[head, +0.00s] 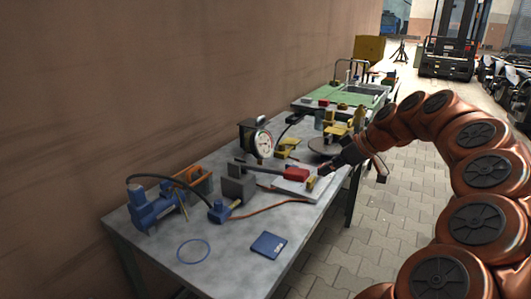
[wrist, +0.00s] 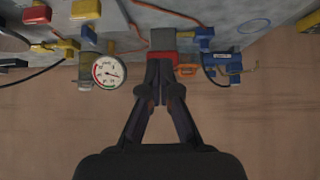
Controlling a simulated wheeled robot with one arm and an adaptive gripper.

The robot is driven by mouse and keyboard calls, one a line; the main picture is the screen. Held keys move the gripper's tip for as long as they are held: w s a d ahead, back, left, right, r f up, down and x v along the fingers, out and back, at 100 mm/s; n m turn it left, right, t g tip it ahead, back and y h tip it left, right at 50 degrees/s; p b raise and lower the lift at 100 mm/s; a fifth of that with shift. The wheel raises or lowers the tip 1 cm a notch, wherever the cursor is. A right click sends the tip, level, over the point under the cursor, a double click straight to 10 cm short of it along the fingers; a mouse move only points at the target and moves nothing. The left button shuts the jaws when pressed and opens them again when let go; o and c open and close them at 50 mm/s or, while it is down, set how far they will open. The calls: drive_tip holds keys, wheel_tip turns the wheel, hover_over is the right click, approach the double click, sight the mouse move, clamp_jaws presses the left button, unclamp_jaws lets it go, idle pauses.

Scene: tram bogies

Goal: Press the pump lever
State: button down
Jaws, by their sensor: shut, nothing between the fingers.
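A dark lever with a red grip (head: 296,174) runs from a grey block (head: 238,183) out over a pale plate on the workbench. I take this as the pump lever. My gripper (head: 324,169) is shut and empty, just right of the red grip in the head view. In the wrist view my shut fingertips (wrist: 160,66) overlap the red part (wrist: 160,56), with the grey block (wrist: 162,39) behind. I cannot tell whether they touch. The fingers hide part of the lever there.
A dial gauge (head: 263,144) stands behind the lever. A blue pump-like unit (head: 152,208) with a black hose is at the left. A blue ring (head: 193,251) and a blue pad (head: 269,245) lie in front. The paved floor (head: 402,190) right of the bench is partly clear.

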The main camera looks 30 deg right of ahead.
wheel_tip(320, 180, up, 11)
drive_tip(key=w+a+g+p, duration=0.1)
drive_tip(key=w+a+p, duration=0.1)
drive_tip(key=p, duration=1)
drive_tip(key=shift+w+r, duration=0.2)
drive_tip(key=shift+w, duration=0.05)
drive_tip(key=shift+f, duration=0.1)
drive_tip(key=p, duration=0.3)
hover_over(291, 170)
drive_tip(key=s, duration=0.2)
drive_tip(key=f, duration=0.5)
drive_tip(key=d+f, duration=0.1)
drive_tip(key=f, duration=0.1)
drive_tip(key=shift+w+f, duration=0.15)
drive_tip(key=shift+f, duration=0.15)
wheel_tip(291, 170, down, 3)
drive_tip(key=shift+d+f, duration=0.1)
drive_tip(key=shift+s+f+p, duration=0.2)
drive_tip(key=shift+f+p, duration=0.1)
drive_tip(key=shift+f, duration=0.25)
